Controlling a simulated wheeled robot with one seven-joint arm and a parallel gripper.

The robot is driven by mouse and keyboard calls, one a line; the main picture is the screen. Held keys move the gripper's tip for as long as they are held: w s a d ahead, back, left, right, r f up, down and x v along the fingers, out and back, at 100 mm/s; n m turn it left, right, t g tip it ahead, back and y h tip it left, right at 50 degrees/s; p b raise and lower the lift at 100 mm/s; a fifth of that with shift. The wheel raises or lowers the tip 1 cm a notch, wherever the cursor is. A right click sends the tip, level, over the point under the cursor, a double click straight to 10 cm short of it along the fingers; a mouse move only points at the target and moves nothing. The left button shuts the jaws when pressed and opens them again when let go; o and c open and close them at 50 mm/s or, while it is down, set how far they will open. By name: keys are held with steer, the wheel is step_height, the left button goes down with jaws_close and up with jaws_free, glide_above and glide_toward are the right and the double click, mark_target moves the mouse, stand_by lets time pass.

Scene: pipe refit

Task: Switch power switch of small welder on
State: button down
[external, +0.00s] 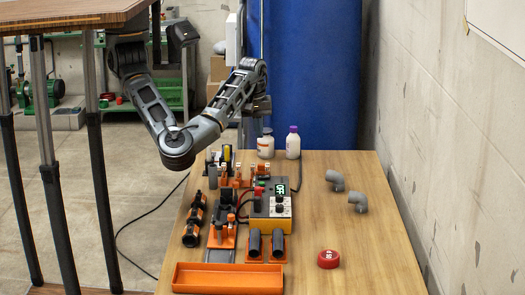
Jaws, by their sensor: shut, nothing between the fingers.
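The small welder (258,206) is a dark box with a yellow edge and a pale front panel, on the wooden table. Its lit green display (281,188) seems to read "OF", turned sideways. Dark knobs or switches (280,203) sit on the pale panel; I cannot tell which is the power switch. Red and black leads show at its left side. My gripper (260,112) hangs past the far edge of the table, behind and above the welder and clear of it. It is small in the picture, looks shut and holds nothing visible.
White bottles (293,144) stand at the table's far edge, near my gripper. Orange fixtures (222,238) and black fittings (194,220) crowd the left. Grey elbows (357,201) and a red round item (328,259) lie right. An orange tray (228,278) is in front.

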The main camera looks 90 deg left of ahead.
steer(key=shift+w+d+r+y, duration=0.15)
steer(key=shift+w+d+y, duration=0.25)
steer(key=shift+d+y, duration=0.2)
steer(key=shift+w+d+r+y, duration=0.1)
steer(key=shift+w+d+y, duration=0.25)
steer(key=shift+d+y, duration=0.2)
steer(key=shift+f, duration=0.1)
glide_toward(266, 177)
steer(key=a+f, duration=0.2)
steer(key=f, duration=0.1)
steer(key=w+a+f, duration=0.1)
steer(key=shift+f+p, duration=0.35)
steer(key=shift+f, duration=0.5)
